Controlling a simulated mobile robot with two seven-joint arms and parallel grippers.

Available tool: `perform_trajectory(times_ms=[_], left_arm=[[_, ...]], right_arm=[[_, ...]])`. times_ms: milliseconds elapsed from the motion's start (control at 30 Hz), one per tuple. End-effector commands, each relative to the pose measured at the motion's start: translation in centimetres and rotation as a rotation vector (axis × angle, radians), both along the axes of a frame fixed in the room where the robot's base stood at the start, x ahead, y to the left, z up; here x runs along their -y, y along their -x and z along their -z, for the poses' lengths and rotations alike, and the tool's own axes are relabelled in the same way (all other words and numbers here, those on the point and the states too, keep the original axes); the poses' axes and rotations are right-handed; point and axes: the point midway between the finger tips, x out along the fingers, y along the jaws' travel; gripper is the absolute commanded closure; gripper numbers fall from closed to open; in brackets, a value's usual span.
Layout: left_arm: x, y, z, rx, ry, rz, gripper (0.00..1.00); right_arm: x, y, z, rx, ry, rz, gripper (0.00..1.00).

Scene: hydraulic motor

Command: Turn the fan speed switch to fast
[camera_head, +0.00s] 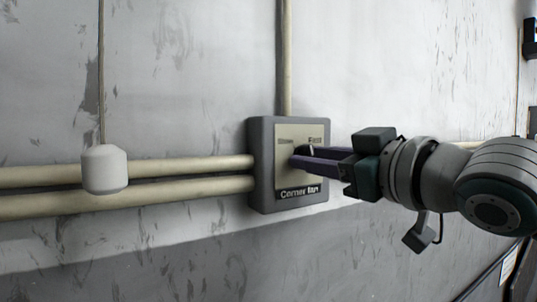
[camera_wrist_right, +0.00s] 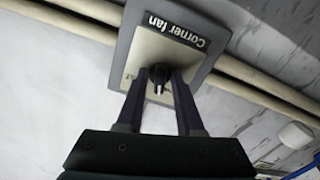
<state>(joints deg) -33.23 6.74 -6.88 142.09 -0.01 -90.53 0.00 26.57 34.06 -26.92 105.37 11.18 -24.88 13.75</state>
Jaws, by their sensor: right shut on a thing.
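The fan speed switch box (camera_head: 262,185) is a grey box with a cream plate on the wall. It reads "Slow" at upper left, "Fast" at upper right and "Corner fan" below. My right gripper (camera_head: 304,158) reaches in from the right, with its purple fingers at the middle of the plate. In the right wrist view the fingers (camera_wrist_right: 160,82) are shut on the dark switch knob (camera_wrist_right: 160,72), one on each side. The box also shows there, tilted (camera_wrist_right: 208,52). The fingers hide much of the knob in the head view, so its exact setting is hard to tell. My left gripper is not in view.
Two cream pipes (camera_head: 190,180) run along the wall to the box's left side, and one pipe (camera_head: 286,60) rises from its top. A white block (camera_head: 104,169) hangs on a cord at the left. The wall around the box is otherwise clear.

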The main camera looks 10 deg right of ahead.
Motion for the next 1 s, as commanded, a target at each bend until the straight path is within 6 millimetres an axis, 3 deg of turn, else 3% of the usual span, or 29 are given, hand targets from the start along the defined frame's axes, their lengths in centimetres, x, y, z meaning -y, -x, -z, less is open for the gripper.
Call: perform_trajectory(times_ms=[1000], left_arm=[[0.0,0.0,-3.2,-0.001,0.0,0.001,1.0]], right_arm=[[-0.1,0.0,-0.2,-0.311,-0.863,0.0,1.0]])
